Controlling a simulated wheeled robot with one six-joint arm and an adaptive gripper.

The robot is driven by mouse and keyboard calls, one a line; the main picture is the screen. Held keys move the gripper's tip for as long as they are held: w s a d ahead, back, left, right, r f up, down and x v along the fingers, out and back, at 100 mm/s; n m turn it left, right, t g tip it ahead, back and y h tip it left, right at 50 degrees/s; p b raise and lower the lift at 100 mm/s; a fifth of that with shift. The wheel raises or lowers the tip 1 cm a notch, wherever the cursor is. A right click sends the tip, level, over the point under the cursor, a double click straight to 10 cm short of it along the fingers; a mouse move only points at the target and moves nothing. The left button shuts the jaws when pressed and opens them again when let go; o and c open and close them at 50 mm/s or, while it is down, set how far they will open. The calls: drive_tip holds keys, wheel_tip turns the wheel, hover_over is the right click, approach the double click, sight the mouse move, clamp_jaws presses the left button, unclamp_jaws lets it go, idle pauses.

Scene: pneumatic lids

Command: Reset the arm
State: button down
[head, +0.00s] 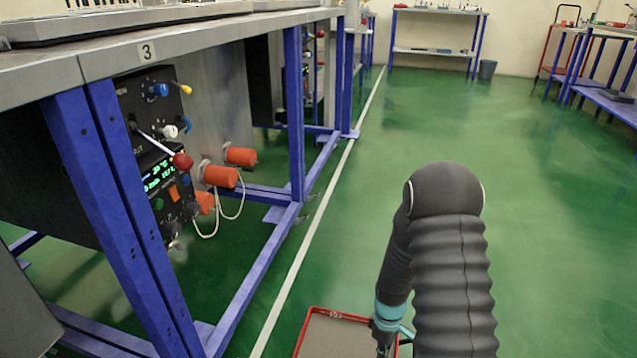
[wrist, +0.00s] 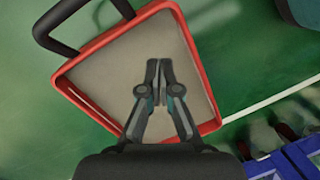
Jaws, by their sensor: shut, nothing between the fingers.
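My arm shows at the lower right of the head view, folded with its grey ribbed sleeve and elbow up. My gripper hangs at the arm's lower end, at the bottom of the head view, partly cut off by the edge. In the wrist view my gripper (wrist: 159,72) points over a red-rimmed tray (wrist: 207,85) with a grey bed. Its two fingers are together and nothing is between them. The tray also shows at the bottom of the head view (head: 318,312); its bed looks empty where visible.
A blue-framed workbench (head: 125,210) marked 3 stands close on the left, with a black control panel (head: 150,110), a red-knobbed lever (head: 182,160) and orange connectors (head: 221,176) under its top. Green floor (head: 530,200) is clear on the right. A bin (head: 487,70) stands at the back.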

drive_tip(key=s+r+m+t+p, duration=0.2)
drive_tip(key=s+r, duration=0.4)
drive_tip(key=r, duration=1)
drive_tip(key=s+a+r+m+t+p, duration=0.1)
drive_tip(key=s+r+m+t+p, duration=0.2)
drive_tip(key=r, duration=1.4)
drive_tip(key=s+r+m+t+p, duration=0.2)
drive_tip(key=s+r+m, duration=0.3)
drive_tip(key=r, duration=1.2)
drive_tip(key=s+p, duration=0.1)
drive_tip(key=s, duration=0.3)
drive_tip(key=shift+s+a+t, duration=0.3)
drive_tip(key=shift+s+a, duration=0.05)
drive_tip(key=shift+a, duration=0.05)
